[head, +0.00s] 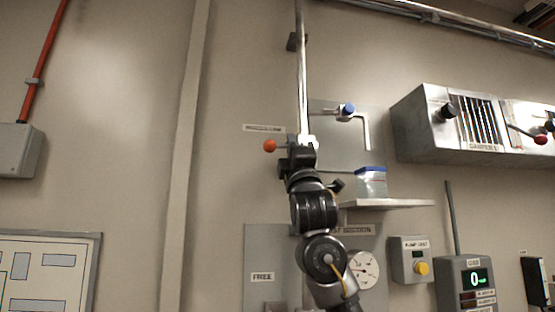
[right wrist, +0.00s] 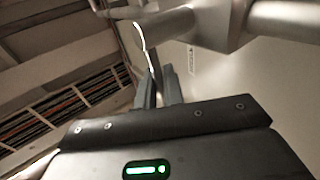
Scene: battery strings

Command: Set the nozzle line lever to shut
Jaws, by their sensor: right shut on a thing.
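The nozzle line lever ends in an orange ball knob (head: 270,146) and sticks out to the left of the vertical pipe in the head view, roughly level and across the pipe. A small label plate (head: 263,128) sits just above it, too small to read surely. My right gripper (head: 300,146) is raised to the valve and shut on the lever, between the knob and the pipe. The gripper hides much of the lever's shaft. In the right wrist view the fingers (right wrist: 160,86) stand close together below the metal valve body (right wrist: 190,22). My left gripper is not in view.
A bright vertical pipe (head: 302,75) runs up from the valve. A blue-knobbed tap (head: 347,110) with a bent spout is to the right, above a shelf (head: 385,204) with a blue-lidded clear container (head: 371,182). A steel cabinet (head: 420,130) juts out at right.

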